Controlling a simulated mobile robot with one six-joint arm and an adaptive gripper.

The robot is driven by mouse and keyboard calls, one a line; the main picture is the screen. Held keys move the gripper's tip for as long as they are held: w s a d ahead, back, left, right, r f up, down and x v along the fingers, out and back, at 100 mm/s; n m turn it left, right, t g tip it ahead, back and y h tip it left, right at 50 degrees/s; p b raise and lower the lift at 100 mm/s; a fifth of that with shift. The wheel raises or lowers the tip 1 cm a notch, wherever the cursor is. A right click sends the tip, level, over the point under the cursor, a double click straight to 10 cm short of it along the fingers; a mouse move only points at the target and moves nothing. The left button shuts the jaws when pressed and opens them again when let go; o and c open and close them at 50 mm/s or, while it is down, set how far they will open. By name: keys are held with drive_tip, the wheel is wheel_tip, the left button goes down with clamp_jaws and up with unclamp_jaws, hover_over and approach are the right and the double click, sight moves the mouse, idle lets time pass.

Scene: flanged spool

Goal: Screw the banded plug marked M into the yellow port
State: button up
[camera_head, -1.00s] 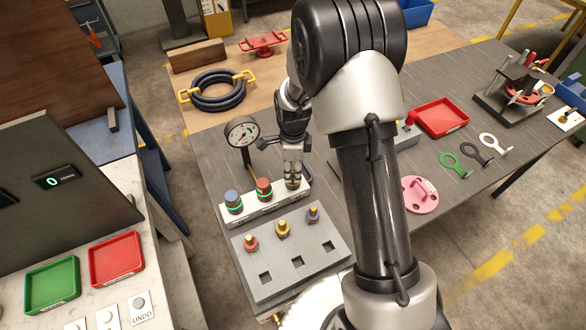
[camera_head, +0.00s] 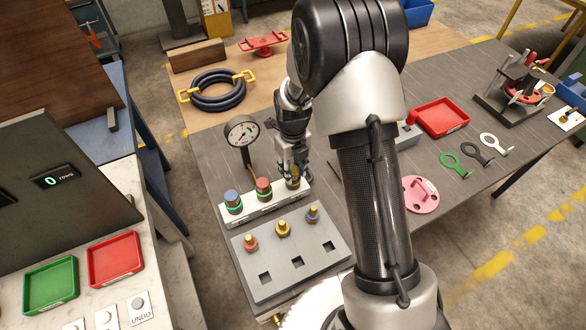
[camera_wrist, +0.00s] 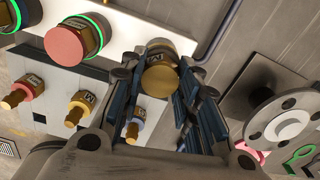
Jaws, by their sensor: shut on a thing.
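A brass-yellow plug (camera_wrist: 160,80) with a dark letter mark, seemingly M, sits between my gripper's fingers in the wrist view. My gripper (camera_head: 292,174) is shut on it at the right end of the white rail (camera_head: 268,208). The port under the plug is hidden, so I cannot tell how deep it sits. Red (camera_head: 263,187) and blue (camera_head: 232,200) plugs stand upright on the same rail, each with a green glowing ring. No green glow shows at the held plug.
The grey plate (camera_head: 300,255) in front carries red (camera_head: 250,242), yellow (camera_head: 283,228) and blue (camera_head: 313,213) brass-stemmed fittings beside square holes. A dial gauge (camera_head: 242,132) stands behind the rail. A pink flange (camera_head: 420,194) and red tray (camera_head: 440,117) lie right.

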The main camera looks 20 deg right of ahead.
drive_tip(key=shift+s+f+m, duration=0.1)
drive_tip(key=shift+m, duration=0.7)
drive_tip(key=o, duration=1.3)
drive_tip(key=shift+c, duration=0.2)
drive_tip(key=n, duration=2.4)
drive_tip(key=shift+b, duration=0.3)
drive_tip(key=shift+c, duration=0.2)
